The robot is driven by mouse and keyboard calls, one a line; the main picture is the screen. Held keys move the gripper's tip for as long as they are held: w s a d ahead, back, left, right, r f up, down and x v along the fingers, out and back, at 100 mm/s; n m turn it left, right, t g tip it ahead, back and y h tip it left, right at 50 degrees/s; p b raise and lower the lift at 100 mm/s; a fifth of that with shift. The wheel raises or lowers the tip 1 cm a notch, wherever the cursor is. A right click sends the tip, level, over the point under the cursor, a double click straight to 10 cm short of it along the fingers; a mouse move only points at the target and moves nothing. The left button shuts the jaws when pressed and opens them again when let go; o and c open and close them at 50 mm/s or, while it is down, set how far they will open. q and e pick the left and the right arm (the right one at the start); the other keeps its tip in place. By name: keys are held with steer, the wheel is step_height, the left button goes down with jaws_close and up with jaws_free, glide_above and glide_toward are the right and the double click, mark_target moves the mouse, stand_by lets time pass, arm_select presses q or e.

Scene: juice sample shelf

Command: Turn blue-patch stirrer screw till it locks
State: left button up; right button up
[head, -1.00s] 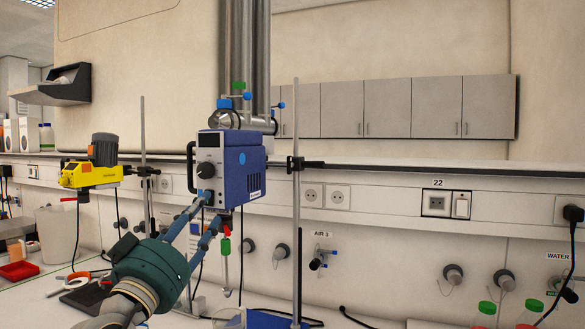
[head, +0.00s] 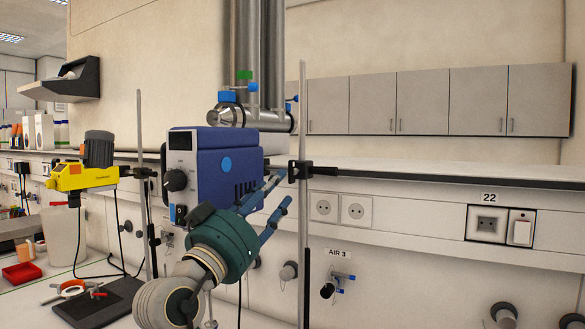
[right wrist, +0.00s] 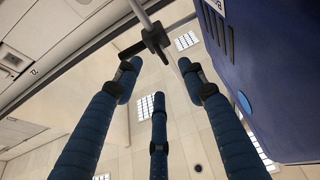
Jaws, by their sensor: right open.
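The blue stirrer (head: 228,165) with a round lighter-blue patch on its side hangs at the middle of the head view. It fills the upper right of the right wrist view (right wrist: 265,70), where the patch shows at its edge. A black clamp (head: 300,170) with a dark bar pointing right sits on the metal rod just right of the stirrer. In the right wrist view the clamp (right wrist: 155,40) is beyond the fingertips. My right gripper (head: 282,190) is open and empty, its blue fingers pointing up toward the clamp, apart from it as far as I can tell. My left gripper is not in view.
A yellow stirrer (head: 85,178) hangs on another rod at the left. A red tray (head: 20,272) and a dark plate (head: 100,302) lie on the bench at lower left. A ledge (head: 430,178) runs along the wall behind the rods.

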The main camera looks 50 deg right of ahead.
mark_target(291, 172)
steer(key=p+x, duration=0.3)
steer(key=x, duration=0.4)
steer(key=shift+d, duration=0.3)
steer(key=shift+w+d+r, duration=0.1)
steer(key=shift+w+d, duration=0.05)
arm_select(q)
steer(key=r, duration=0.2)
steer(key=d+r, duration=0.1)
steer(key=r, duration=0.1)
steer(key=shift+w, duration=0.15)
arm_select(e)
steer(key=shift+c, duration=0.5)
steer(key=c, duration=0.9)
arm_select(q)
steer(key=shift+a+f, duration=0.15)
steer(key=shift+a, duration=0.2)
arm_select(e)
jaws_close()
